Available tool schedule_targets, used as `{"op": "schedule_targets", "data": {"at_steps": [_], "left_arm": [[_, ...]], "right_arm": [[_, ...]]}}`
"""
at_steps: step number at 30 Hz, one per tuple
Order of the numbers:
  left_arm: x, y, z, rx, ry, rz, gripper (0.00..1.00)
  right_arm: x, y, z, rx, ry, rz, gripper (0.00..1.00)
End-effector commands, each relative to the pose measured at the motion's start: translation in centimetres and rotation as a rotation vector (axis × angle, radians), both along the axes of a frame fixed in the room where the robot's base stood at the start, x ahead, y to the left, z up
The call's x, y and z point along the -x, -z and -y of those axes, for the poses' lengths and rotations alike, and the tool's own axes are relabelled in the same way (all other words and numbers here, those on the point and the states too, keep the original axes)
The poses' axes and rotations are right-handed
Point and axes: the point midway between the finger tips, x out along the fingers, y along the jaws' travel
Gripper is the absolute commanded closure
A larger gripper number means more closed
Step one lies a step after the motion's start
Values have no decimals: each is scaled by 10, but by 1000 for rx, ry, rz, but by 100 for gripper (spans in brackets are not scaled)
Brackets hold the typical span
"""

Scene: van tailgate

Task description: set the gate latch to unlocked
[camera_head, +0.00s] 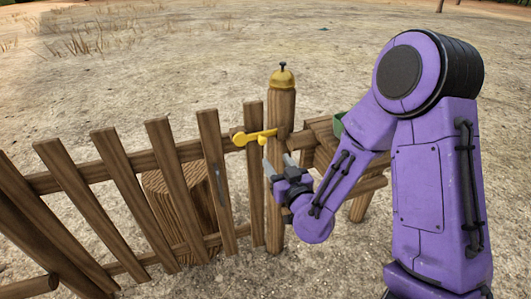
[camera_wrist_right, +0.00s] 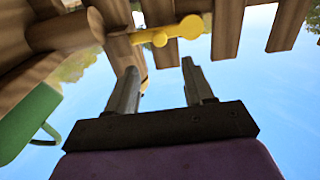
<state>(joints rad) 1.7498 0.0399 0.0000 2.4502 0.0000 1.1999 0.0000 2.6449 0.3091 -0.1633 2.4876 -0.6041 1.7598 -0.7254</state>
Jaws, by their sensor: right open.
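The yellow gate latch (camera_head: 255,137) lies roughly level across the gap between the wooden gate (camera_head: 110,165) and the gate post (camera_head: 281,105). It has a round knob at its left end and a small tab hanging near the middle. My right gripper (camera_head: 277,163) is open and empty, just below and right of the latch, apart from it. In the right wrist view the latch (camera_wrist_right: 168,34) shows beyond the two spread fingers (camera_wrist_right: 163,82). My left gripper is not in view.
A yellow bell (camera_head: 283,78) sits on top of the post. A wooden bench (camera_head: 330,140) with a green container (camera_head: 338,124) stands right of the post, partly behind my right arm. A wood stump (camera_head: 180,200) stands behind the gate. Open dirt ground lies beyond.

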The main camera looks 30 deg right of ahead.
Motion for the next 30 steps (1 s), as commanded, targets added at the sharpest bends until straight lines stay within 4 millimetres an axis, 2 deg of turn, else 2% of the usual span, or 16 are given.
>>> {"op": "schedule_targets", "data": {"at_steps": [3, 6, 12, 17, 24, 29, 30], "left_arm": [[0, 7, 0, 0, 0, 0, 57], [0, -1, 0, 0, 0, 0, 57], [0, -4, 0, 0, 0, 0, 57], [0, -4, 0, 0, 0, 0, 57], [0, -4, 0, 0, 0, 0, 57], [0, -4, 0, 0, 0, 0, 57], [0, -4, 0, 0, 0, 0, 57]], "right_arm": [[-21, 1, 6, -2, 3, 3, 48], [-44, -2, 12, -3, 3, 0, 48], [-82, -1, 20, -2, 2, -3, 48], [-94, 0, 23, -2, 1, -5, 48], [-95, 0, 23, -2, 0, -5, 48], [-95, 0, 23, -2, 0, -5, 100], [-95, 0, 23, -2, 0, -5, 100]]}}
